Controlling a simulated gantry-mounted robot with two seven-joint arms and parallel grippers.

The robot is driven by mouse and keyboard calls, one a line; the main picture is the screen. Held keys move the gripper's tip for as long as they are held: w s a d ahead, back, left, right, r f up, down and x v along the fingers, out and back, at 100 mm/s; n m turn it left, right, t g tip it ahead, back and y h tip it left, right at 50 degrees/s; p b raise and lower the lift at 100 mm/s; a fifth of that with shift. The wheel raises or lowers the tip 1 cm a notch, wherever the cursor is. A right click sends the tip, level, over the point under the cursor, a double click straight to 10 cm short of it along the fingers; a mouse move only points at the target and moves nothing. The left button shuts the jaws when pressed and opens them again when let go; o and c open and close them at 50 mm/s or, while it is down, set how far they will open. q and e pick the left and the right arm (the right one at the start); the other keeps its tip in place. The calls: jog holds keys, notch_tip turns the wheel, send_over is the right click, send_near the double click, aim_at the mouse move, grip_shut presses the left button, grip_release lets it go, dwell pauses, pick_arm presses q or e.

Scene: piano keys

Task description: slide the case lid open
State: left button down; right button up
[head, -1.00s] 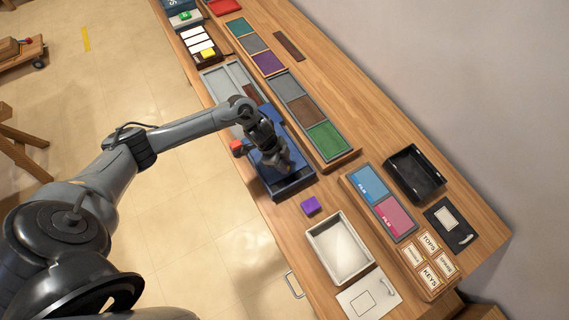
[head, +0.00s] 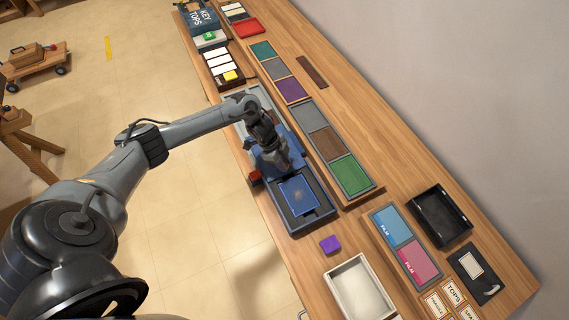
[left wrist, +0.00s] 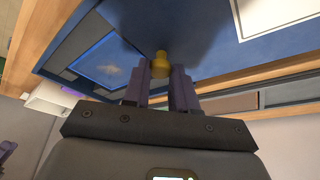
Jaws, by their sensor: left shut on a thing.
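The blue case (head: 322,217) sits on the bench, its near part uncovered, with a dark interior and a blue panel (head: 298,195) inside. Its blue lid (head: 264,161) lies toward the far end, partly hidden by my arm. My left gripper (head: 284,168) is over the lid's near part. In the left wrist view, the left gripper (left wrist: 162,74) is shut on a yellow knob (left wrist: 160,60) on the blue lid (left wrist: 205,35); the uncovered blue panel (left wrist: 108,60) shows beside it.
A red block (head: 255,177) is at the case's left side. A purple block (head: 330,244) and a white tray (head: 359,290) lie nearer. A tray of grey, brown and green panels (head: 326,143) runs along the right. A black open box (head: 440,216) stands further right.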

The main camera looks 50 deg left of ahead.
pick_arm(q)
jog(key=c, duration=0.9)
grip_release()
jog(key=v, duration=1.1)
jog(key=shift+d+f, duration=0.1)
